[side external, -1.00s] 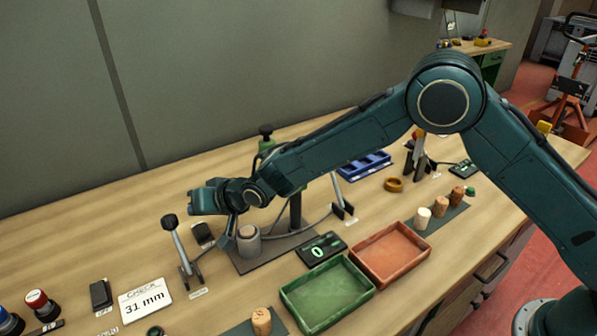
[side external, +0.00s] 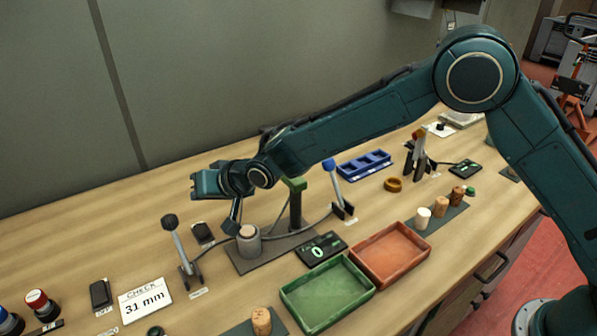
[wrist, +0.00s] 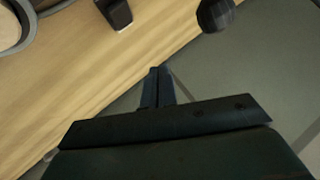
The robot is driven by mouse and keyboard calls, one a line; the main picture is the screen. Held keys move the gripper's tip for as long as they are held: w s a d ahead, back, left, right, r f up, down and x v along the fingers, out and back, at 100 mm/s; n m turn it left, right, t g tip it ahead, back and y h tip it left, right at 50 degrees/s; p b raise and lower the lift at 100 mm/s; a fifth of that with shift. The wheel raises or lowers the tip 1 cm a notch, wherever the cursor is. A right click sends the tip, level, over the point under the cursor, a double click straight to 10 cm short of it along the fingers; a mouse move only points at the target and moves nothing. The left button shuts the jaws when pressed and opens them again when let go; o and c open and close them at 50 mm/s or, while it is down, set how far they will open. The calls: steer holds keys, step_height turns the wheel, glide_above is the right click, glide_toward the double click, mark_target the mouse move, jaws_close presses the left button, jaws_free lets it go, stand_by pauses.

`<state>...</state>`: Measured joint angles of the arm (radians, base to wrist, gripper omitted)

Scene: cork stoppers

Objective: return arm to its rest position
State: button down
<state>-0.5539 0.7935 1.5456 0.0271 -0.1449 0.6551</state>
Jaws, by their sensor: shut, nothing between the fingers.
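My gripper (side external: 231,229) hangs below my wrist over the back part of the bench, with its fingers pointing down. In the side view it overlaps the left side of a grey cup (side external: 249,246) with a pale cork-coloured top. I cannot tell the exact gap between them. In the wrist view my gripper (wrist: 158,72) shows its two fingers close together, shut and empty, against the grey wall and the wooden bench.
The lever with a black knob (side external: 170,222) stands left of the cup. A blue-knobbed lever (side external: 335,180) and a green-topped post (side external: 295,205) stand to the right. Green (side external: 285,294) and orange (side external: 352,256) trays are in front. Corks (side external: 441,207) stand at right. The wall (side external: 250,80) is behind.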

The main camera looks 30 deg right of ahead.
steer(key=s+d+r+g+h, duration=0.1)
steer(key=s+d+r+h, duration=0.1)
steer(key=s+d+r, duration=0.65)
steer(key=s+d+r+h, duration=0.1)
steer(key=s+d+r, duration=0.4)
steer(key=d+r, duration=0.65)
steer(key=s+d+f+g, duration=0.1)
steer(key=s+d, duration=0.4)
steer(key=s, duration=0.4)
steer(key=s+d+f+g+h, duration=0.1)
steer(key=s+d, duration=0.4)
steer(key=s, duration=0.4)
steer(key=s+d+f+n+h, duration=0.1)
steer(key=s+d+f, duration=0.1)
steer(key=s+d, duration=0.3)
steer(key=s, duration=0.4)
steer(key=shift+s+d+g, duration=0.35)
steer(key=shift+s+g, duration=0.05)
